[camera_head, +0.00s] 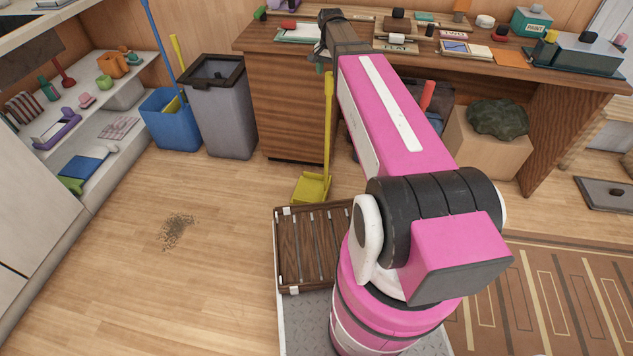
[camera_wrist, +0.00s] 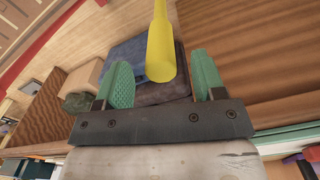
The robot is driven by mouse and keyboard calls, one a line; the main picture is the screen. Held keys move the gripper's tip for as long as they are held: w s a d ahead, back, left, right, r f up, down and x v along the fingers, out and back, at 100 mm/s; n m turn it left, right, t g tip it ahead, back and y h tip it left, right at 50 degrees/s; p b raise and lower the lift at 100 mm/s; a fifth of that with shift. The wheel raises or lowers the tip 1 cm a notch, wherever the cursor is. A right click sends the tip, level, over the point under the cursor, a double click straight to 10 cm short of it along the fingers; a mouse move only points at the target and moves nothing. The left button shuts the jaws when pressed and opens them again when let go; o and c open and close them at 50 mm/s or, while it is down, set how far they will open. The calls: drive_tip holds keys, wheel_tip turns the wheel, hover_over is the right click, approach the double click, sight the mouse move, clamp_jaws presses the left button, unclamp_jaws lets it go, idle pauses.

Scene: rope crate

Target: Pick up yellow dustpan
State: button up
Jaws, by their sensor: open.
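The yellow dustpan (camera_head: 311,187) stands on the floor in front of the wooden desk's drawer side, with its long yellow handle upright. In the wrist view the yellow handle (camera_wrist: 160,45) reaches down between the two green fingers, with its rounded end nearest me. My gripper (camera_wrist: 160,85) is open, one finger on each side of the handle, and neither finger visibly touches it. In the head view my gripper (camera_head: 321,60) is at the top of the handle near the desk edge, partly hidden by my arm.
The wooden desk (camera_head: 283,105) carries many small items close to my gripper. A grey bin (camera_head: 222,115) and a blue bucket (camera_head: 168,130) stand left of it. A slatted crate (camera_head: 290,262) sits nearer me. Dirt (camera_head: 176,231) lies on open floor at left.

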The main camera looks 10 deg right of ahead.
sight(329, 82)
wheel_tip(329, 82, down, 5)
drive_tip(key=shift+w+d+r, duration=0.1)
drive_tip(key=shift+w, duration=0.05)
clamp_jaws()
